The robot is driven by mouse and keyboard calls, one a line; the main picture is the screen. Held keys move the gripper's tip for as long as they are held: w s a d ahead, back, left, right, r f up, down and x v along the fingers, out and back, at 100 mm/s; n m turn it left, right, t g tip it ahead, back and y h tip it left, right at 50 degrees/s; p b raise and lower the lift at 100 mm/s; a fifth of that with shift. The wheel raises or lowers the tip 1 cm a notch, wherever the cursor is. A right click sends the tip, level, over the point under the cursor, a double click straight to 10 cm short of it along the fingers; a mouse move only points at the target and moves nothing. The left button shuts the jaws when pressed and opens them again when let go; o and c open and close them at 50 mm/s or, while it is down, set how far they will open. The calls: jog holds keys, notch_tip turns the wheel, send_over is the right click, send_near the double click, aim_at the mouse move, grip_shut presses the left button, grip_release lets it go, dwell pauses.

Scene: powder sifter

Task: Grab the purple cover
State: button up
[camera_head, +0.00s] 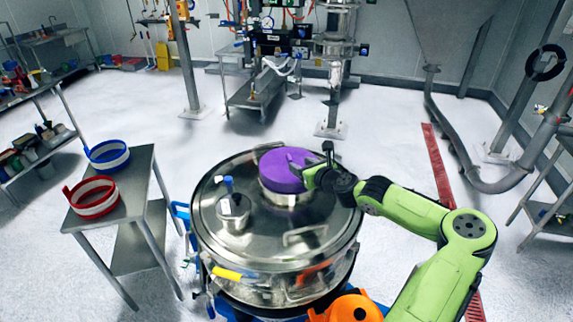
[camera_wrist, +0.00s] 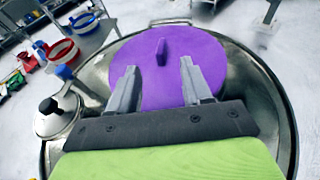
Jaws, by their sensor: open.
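The purple cover (camera_head: 279,172) is a round lid with a small raised handle. It sits on a port on top of the round steel sifter (camera_head: 215,190), right of its middle in the head view. In the wrist view the purple cover (camera_wrist: 180,50) lies just ahead of my gripper (camera_wrist: 158,75). The two fingers are apart, with the raised handle beyond and between their tips. My gripper (camera_head: 308,165) is at the cover's right side in the head view. Nothing is held. Whether the fingers touch the cover I cannot tell.
A smaller lidded port (camera_head: 233,212) stands left on the sifter top. A steel side table (camera_head: 140,190) at left holds a blue-rimmed ring (camera_head: 108,155) and a red-rimmed ring (camera_head: 92,197). A metal handle (camera_head: 305,236) rises from the sifter lid's front. Floor behind is largely clear.

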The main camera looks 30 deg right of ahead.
aim_at(291, 159)
jog(key=shift+x, duration=0.85)
jog(key=p+x, duration=0.1)
jog(key=x, duration=0.4)
jog(key=shift+w+d, duration=0.1)
jog(key=shift+w, duration=0.3)
jog(key=shift+s+r, duration=0.1)
jog(key=shift+s, duration=0.1)
jog(key=shift+c, duration=1)
grip_shut()
